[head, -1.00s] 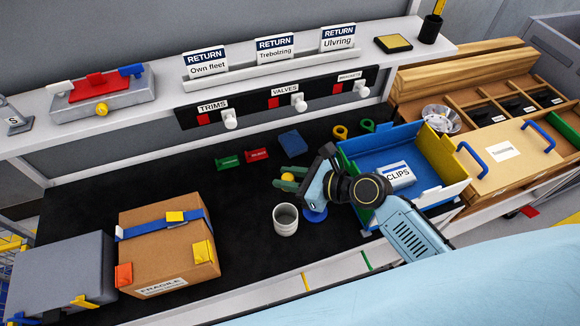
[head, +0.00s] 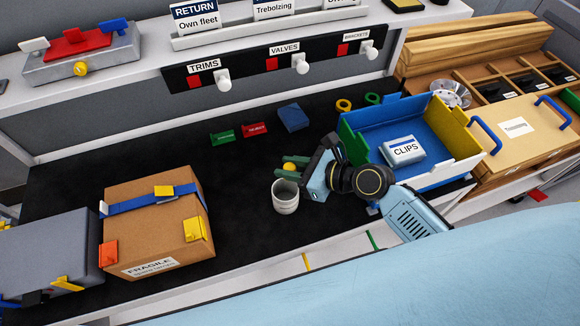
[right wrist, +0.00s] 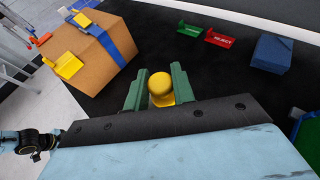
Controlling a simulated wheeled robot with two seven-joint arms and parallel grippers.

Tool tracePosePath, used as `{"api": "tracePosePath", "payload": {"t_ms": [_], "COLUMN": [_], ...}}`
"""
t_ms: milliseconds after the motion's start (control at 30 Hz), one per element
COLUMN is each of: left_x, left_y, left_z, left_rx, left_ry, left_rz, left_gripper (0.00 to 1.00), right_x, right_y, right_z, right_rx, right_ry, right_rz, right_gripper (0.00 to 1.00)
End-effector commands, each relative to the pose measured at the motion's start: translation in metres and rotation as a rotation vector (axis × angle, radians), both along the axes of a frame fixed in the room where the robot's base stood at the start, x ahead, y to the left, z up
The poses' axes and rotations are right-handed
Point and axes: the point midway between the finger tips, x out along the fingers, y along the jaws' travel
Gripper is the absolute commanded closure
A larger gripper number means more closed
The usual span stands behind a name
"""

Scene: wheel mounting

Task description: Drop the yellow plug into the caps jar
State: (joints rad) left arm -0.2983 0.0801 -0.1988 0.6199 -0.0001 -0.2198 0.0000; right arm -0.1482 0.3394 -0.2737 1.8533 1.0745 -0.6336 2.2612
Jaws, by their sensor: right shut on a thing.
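My right gripper (head: 288,168) reaches over the black mat with its green fingers pointing left. It is shut on the yellow plug (right wrist: 161,88), whose round knob shows between the fingers in the right wrist view; only a bit of yellow shows in the head view. A whitish-grey open jar (head: 285,198), apparently the caps jar, stands upright on the mat, just in front of the fingers in the head view. The plug appears above mat level, not inside the jar. The jar does not show in the right wrist view. My left gripper is not in view.
A blue, green and yellow bin (head: 437,172) with a CLIPS pack (head: 404,150) stands right of the gripper. A cardboard box (head: 150,232) stands left. Mat between box and jar is clear.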

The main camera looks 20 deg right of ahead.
Motion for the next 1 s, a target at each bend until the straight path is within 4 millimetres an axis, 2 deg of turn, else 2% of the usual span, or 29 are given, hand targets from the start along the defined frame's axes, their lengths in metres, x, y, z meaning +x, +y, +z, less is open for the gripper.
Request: {"api": "tracePosePath", "payload": {"t_ms": [267,300,467,867,1000], "left_x": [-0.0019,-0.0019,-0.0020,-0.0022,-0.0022], "left_y": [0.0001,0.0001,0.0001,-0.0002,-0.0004], "left_z": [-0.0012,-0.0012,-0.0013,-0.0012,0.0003], "left_rx": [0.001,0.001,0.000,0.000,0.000], "left_ry": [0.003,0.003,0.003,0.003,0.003], "left_rz": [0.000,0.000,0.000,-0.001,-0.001], "left_gripper": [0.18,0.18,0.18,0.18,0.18], "right_x": [0.0002,0.0002,0.0002,-0.0003,-0.0072], "right_y": [0.0000,0.0000,0.0000,-0.0005,-0.0081], "right_z": [-0.0002,-0.0002,-0.0002,-0.0002,0.0036], "right_rx": [0.001,0.000,0.001,0.001,0.000], "right_ry": [-0.001,-0.001,-0.001,-0.001,0.000], "right_rz": [0.000,0.000,0.000,0.000,-0.001], "right_gripper": [0.96,0.71,0.50,0.50,0.50]}}
